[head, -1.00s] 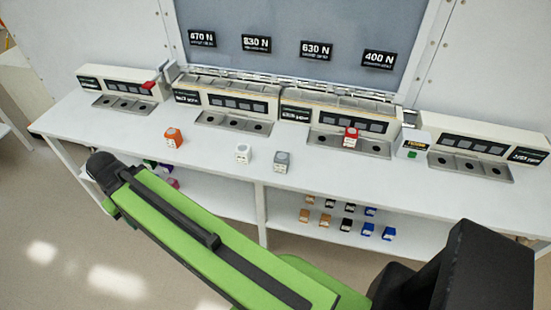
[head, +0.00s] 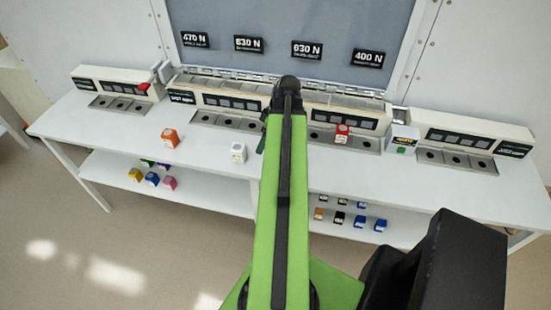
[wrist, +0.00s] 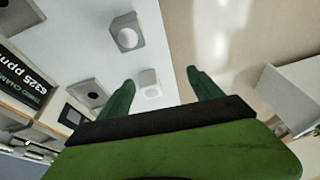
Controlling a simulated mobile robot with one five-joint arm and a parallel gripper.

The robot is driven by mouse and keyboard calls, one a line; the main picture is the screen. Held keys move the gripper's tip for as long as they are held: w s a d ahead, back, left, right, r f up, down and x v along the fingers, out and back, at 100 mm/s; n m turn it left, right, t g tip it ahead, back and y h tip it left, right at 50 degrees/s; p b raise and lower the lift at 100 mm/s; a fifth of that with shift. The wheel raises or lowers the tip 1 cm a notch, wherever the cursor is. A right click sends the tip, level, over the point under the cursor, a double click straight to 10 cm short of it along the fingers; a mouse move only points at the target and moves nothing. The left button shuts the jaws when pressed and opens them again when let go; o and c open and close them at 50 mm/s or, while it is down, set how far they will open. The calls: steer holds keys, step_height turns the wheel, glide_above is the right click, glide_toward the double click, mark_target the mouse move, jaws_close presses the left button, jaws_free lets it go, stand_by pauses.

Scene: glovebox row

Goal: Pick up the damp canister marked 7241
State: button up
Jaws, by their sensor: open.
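My gripper (wrist: 160,75) is open and empty above the bench, its two green fingers apart in the wrist view. A white canister (wrist: 149,82) shows between the fingers, further down, and it also stands on the bench in the head view (head: 238,153). A grey canister (wrist: 125,32) stands beyond the left finger in the wrist view; my arm hides it in the head view. An orange canister (head: 169,138) stands to the left on the bench. A red canister (head: 341,133) is at the third station from the left. I cannot read the canister numbers or tell which is damp.
The white bench (head: 110,135) carries a row of stations with round-holed trays (head: 455,158) along its back. Several small coloured items lie on the lower shelf (head: 215,183). The bench front is mostly clear.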

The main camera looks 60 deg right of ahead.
steer(key=s+d+r+t, duration=0.1)
steer(key=s+d, duration=0.5)
steer(key=s, duration=0.2)
steer(key=shift+n, duration=0.3)
steer(key=b+x, duration=1.1)
steer(key=x, duration=0.1)
steer(key=shift+f, duration=0.1)
steer(key=shift+w, duration=0.1)
steer(key=b+x, duration=0.5)
steer(key=shift+w+d+f, duration=0.1)
steer(key=shift+w+d, duration=0.15)
steer(key=shift+d, duration=0.1)
steer(key=c, duration=1.5)
steer(key=shift+r+p, duration=0.25)
steer(key=shift+p, duration=0.05)
